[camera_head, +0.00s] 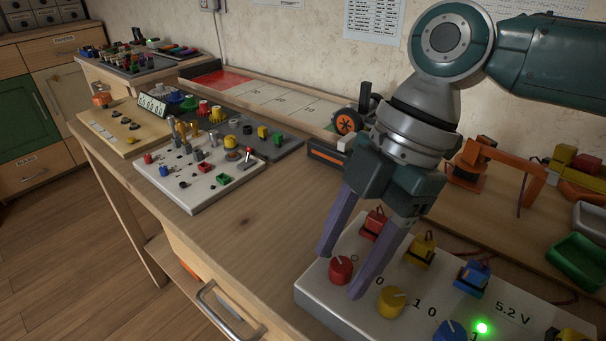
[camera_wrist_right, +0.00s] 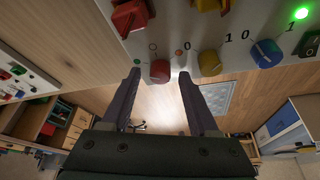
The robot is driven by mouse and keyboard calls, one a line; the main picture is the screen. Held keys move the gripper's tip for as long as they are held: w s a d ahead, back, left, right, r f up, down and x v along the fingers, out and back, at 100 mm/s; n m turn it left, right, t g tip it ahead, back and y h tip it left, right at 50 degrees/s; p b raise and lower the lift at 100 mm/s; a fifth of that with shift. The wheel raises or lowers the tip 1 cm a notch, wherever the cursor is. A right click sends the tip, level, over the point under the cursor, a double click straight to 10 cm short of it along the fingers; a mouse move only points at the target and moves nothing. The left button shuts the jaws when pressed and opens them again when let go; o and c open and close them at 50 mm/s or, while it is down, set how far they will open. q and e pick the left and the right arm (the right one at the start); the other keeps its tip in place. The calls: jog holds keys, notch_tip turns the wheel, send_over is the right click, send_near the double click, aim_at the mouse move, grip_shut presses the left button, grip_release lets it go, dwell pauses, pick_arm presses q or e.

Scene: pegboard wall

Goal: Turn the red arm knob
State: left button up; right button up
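The round red knob (camera_head: 341,270) sits on the front part of a white control box (camera_head: 322,299), with a pale line mark on its face. My right gripper (camera_head: 340,273) is open, and its two long purple-grey fingers reach down on either side of this knob. In the right wrist view the red knob (camera_wrist_right: 160,71) shows between the fingertips (camera_wrist_right: 159,75), with a gap on both sides. A red lever-like block (camera_head: 374,222) stands behind the knob on the same box. My left gripper is not in view.
A yellow knob (camera_head: 391,302) sits close to the right finger, with a blue knob (camera_head: 450,331) further right. A green light (camera_head: 482,327) glows on the box. An orange arm-like stand (camera_head: 490,165) is behind.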

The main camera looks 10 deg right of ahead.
jog(key=p+v, duration=0.1)
jog(key=v, duration=0.9)
jog(key=shift+p, duration=0.3)
jog(key=s+a+r+m+t+p, duration=0.2)
jog(key=s+a+r+m+p, duration=0.2)
jog(key=s+a+m+p, duration=0.6)
jog(key=s+d+r+m+t+h+p, duration=0.1)
jog(key=s+d+r+m+h+p, duration=0.1)
jog(key=s+d+r+m+p, duration=0.35)
jog(key=s+d+r+m+t+h+p, duration=0.2)
jog(key=d+r+m+p, duration=0.3)
jog(key=d, duration=0.4)
notch_tip(320, 180, up, 35)
jog(key=n+p, duration=0.1)
jog(key=p, duration=3.6)
